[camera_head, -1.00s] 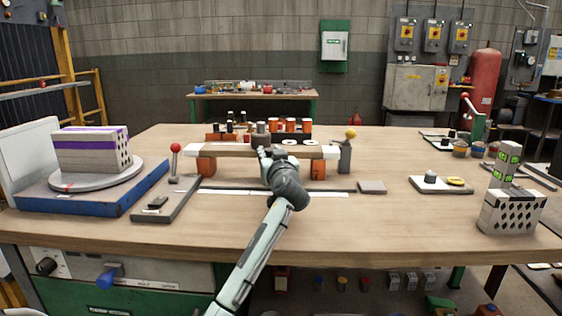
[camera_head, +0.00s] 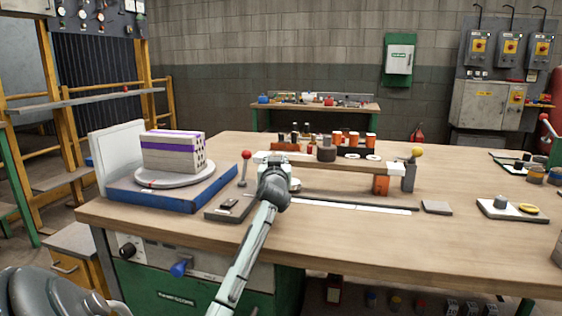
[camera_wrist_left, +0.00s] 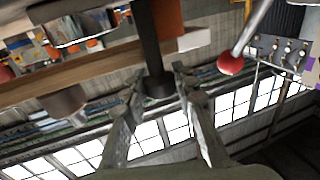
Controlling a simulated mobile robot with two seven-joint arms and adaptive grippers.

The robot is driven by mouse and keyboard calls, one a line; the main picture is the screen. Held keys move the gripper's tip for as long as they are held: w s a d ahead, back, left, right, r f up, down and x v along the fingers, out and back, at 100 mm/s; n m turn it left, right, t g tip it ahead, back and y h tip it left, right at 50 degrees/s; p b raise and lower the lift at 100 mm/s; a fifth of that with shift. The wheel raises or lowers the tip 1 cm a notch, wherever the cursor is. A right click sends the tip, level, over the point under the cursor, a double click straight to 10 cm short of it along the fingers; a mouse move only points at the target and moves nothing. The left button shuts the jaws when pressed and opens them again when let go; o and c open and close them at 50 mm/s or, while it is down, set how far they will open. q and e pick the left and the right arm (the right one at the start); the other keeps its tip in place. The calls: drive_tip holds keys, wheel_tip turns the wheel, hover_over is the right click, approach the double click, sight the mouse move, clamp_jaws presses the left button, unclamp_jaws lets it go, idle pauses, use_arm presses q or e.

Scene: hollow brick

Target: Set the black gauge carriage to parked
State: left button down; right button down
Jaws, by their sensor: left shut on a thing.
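My left gripper (camera_head: 273,164) is at the left end of the raised wooden beam (camera_head: 345,163), in front of it. In the left wrist view its two fingers (camera_wrist_left: 158,84) close on the wide lower end of a black post (camera_wrist_left: 150,42), which I take as the black gauge carriage. An orange support (camera_wrist_left: 167,20) stands close behind the post. In the head view my gripper and wrist hide most of the carriage and the beam's left support. My right gripper is not in view.
A blue turntable base (camera_head: 150,197) lies further left. The table front (camera_head: 350,230) is clear.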

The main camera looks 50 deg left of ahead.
use_arm(q)
drive_tip(key=shift+s+a, duration=0.1)
drive_tip(key=shift+a, duration=0.05)
drive_tip(key=c, duration=1.2)
unclamp_jaws()
drive_tip(key=shift+a, duration=0.15)
drive_tip(key=shift+s+d, duration=0.3)
drive_tip(key=shift+d, duration=0.15)
drive_tip(key=v, duration=1.1)
drive_tip(key=shift+d, duration=0.1)
